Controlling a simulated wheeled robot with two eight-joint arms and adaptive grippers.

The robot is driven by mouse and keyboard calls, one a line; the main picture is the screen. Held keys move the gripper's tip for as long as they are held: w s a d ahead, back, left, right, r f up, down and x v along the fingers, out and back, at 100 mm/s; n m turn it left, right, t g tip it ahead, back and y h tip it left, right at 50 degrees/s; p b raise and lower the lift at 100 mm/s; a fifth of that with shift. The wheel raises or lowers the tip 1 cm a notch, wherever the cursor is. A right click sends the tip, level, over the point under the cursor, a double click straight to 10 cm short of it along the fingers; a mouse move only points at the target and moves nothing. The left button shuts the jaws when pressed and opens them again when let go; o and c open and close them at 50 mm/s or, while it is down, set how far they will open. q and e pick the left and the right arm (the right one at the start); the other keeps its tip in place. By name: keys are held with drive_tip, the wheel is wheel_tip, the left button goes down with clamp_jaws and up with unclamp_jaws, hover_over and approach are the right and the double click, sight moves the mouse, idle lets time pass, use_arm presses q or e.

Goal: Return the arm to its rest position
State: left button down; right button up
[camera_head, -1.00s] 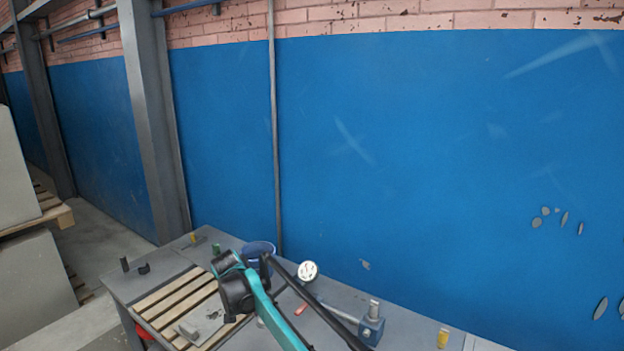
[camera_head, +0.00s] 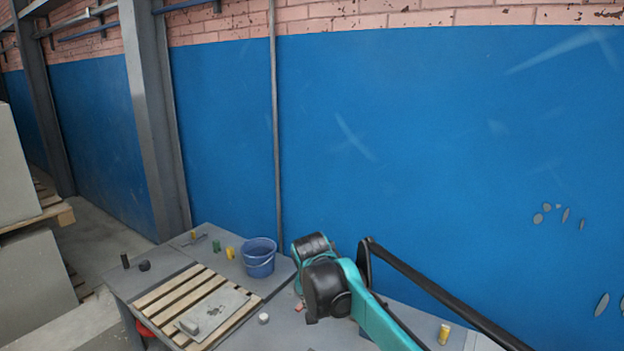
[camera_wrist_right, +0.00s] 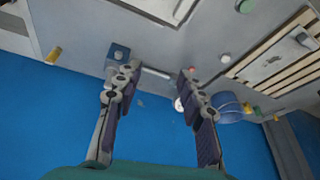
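My right arm (camera_head: 370,310) comes in from the lower right of the head view, with its teal link and black joint over the workbench. Its gripper is not distinguishable there. In the right wrist view my right gripper (camera_wrist_right: 158,74) is open, its two dark padded fingers apart with nothing between them. Beyond the fingers are the grey bench top, a blue block with a metal rod (camera_wrist_right: 117,53) and a white round dial (camera_wrist_right: 179,104). In the head view the arm hides the part of the bench behind it. My left gripper is in neither view.
A blue bucket (camera_head: 259,262) stands on the bench left of my arm. Wooden slats (camera_head: 172,289) carry a grey plate (camera_head: 212,309). A yellow cylinder (camera_head: 444,334) stands right of the arm. The blue wall (camera_head: 450,150) rises behind the bench.

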drive_tip(key=s+d+f+n+t, duration=0.1)
drive_tip(key=s+d+f, duration=0.2)
drive_tip(key=s, duration=0.6)
drive_tip(key=s+d+f+n+t+b, duration=0.1)
drive_tip(key=s+d+f, duration=0.2)
drive_tip(key=s+d, duration=0.4)
drive_tip(key=s+d+f+n+y+b, duration=0.1)
drive_tip(key=s+d+f, duration=0.3)
drive_tip(key=s, duration=0.7)
drive_tip(key=shift+d+n+t, duration=0.4)
drive_tip(key=shift+d+n, duration=0.1)
drive_tip(key=shift+d, duration=0.4)
